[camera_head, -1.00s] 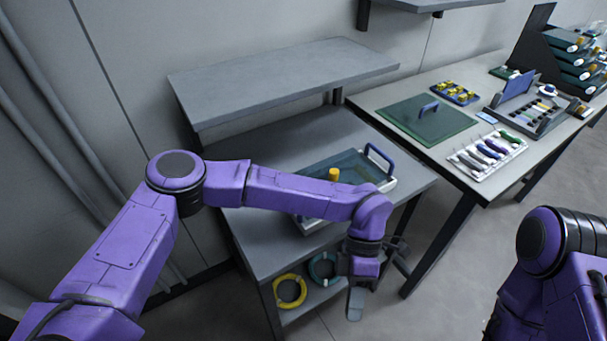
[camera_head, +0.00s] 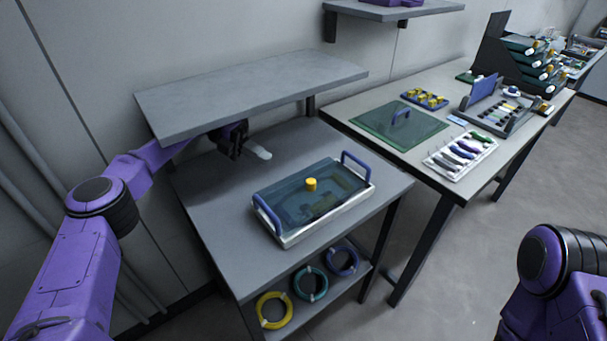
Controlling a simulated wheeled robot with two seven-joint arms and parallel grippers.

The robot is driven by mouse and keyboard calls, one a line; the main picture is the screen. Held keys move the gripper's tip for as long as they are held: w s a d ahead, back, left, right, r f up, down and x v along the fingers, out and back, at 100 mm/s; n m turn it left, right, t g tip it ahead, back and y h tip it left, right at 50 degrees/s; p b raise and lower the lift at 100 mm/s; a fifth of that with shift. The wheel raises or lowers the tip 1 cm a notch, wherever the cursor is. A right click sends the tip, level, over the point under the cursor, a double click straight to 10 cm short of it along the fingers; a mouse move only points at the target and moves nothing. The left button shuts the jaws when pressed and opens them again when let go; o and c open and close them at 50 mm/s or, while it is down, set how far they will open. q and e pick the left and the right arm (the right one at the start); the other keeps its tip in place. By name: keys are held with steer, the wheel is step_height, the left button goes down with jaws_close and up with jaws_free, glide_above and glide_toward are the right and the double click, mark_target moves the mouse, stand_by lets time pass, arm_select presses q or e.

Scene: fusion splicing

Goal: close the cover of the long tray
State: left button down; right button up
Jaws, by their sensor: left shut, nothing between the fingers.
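A tray with a dark see-through cover (camera_head: 295,207) sits on the grey table at the centre. The cover lies flat over its white body and has a yellow knob (camera_head: 311,184). Blue handles stand at both ends. On the right table, a long dark grey tray (camera_head: 518,127) holds several small parts, with a blue panel (camera_head: 481,88) standing upright at its left end. I cannot tell which is meant. My left gripper (camera_head: 260,152) is shut and empty over the grey table, behind and left of the covered tray, apart from it. My right gripper is out of view.
A grey shelf (camera_head: 250,92) overhangs the back of the table, and my left forearm passes beneath it. Coiled cables (camera_head: 274,309) lie on the lower shelf. The right table holds a green mat (camera_head: 385,130) and a white tool tray (camera_head: 462,163). Bare tabletop surrounds the covered tray.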

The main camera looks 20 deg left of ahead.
mark_target(294, 183)
arm_select(q)
steer(key=p+x, duration=0.3)
steer(key=x, duration=0.6)
steer(key=shift+r, duration=0.15)
steer(key=shift+s+d+f, duration=0.1)
steer(key=shift+d+f, duration=0.1)
steer(key=shift+d, duration=0.2)
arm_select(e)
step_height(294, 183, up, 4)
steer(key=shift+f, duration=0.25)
